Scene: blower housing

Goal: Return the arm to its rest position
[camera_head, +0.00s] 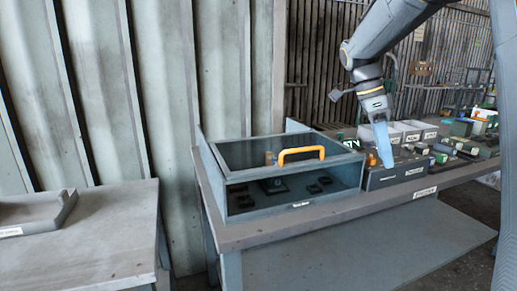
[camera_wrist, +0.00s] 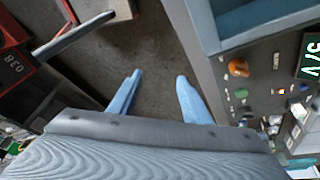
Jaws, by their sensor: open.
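My gripper (camera_head: 385,160) hangs from my arm at the upper right of the head view, with its light blue fingers pointing down. It is just right of the clear-lidded case and appears above or in front of a dark labelled box (camera_head: 398,172). In the wrist view my gripper (camera_wrist: 158,82) shows two blue fingers spread apart, with only a bare dark surface between them. It holds nothing.
The case (camera_head: 290,205) with an orange handle (camera_head: 301,152) stands on the workbench (camera_head: 275,233); dark parts lie inside. White bins (camera_head: 408,132) and several small items crowd the bench's right side. A second table (camera_head: 100,230) bears a grey tray (camera_head: 35,213).

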